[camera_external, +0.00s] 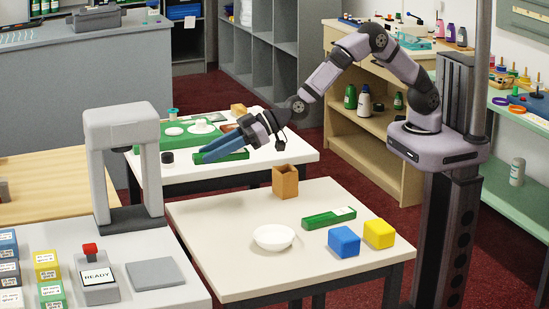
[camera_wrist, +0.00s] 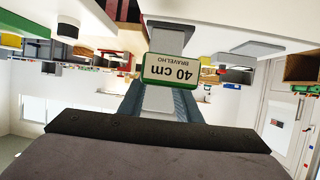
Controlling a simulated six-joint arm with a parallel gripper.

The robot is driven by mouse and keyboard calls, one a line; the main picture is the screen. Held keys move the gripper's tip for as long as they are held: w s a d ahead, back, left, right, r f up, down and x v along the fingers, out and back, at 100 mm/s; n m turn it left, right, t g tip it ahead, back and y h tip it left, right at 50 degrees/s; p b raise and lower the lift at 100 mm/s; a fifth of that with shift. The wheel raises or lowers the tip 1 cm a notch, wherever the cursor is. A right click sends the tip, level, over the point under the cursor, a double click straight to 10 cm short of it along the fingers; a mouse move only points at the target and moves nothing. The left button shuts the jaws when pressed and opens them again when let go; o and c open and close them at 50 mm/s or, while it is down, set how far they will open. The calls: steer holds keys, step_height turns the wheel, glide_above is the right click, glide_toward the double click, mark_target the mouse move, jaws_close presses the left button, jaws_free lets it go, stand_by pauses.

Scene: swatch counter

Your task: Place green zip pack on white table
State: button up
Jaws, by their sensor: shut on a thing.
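My gripper (camera_external: 207,152) reaches left above the far white-topped table, its blue fingers nearly level. In the wrist view its fingers (camera_wrist: 163,104) are shut on a green zip pack (camera_wrist: 172,70) with a white "40 cm" label. In the external view a green strip (camera_external: 238,156) shows behind the fingers; I cannot tell whether it is the held pack. The near white table (camera_external: 215,232) has a white bowl (camera_external: 273,237), a second green pack (camera_external: 328,218), a wooden box (camera_external: 285,181), a blue cube (camera_external: 344,241) and a yellow cube (camera_external: 379,233).
The far table (camera_external: 285,150) carries a green tray with white dishes (camera_external: 200,126) and a small black item (camera_external: 167,157). A grey counter (camera_external: 185,293) with a tall grey stand (camera_external: 120,125) is at left. The near table's left part is clear.

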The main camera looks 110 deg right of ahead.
steer(key=s+d+r+m+g+h+p, duration=0.1)
steer(key=s+d+r+m+h+p, duration=0.15)
steer(key=d, duration=0.55)
steer(key=s+d+r+m+g+h+p, duration=0.1)
steer(key=s+d+m+h+p, duration=0.15)
steer(key=d, duration=0.55)
steer(key=s+d+f+m+g+h, duration=0.2)
steer(key=s+d+m+g+h, duration=0.5)
steer(key=s+d, duration=0.6)
steer(key=shift+t+y, duration=0.3)
steer(key=shift+t, duration=0.2)
steer(key=shift+s+a+f+p, duration=0.1)
steer(key=shift+s+a+f, duration=0.2)
steer(key=shift+f, duration=1.3)
steer(key=shift+s+a+f+p, duration=0.1)
steer(key=shift+s+a+f, duration=0.15)
steer(key=shift+f, duration=1.4)
steer(key=shift+s+a+f+p, duration=0.1)
steer(key=shift+s+a+f, duration=0.2)
steer(key=shift+f, duration=1.3)
steer(key=shift+w, duration=0.1)
steer(key=shift+f, duration=0.2)
steer(key=o, duration=1)
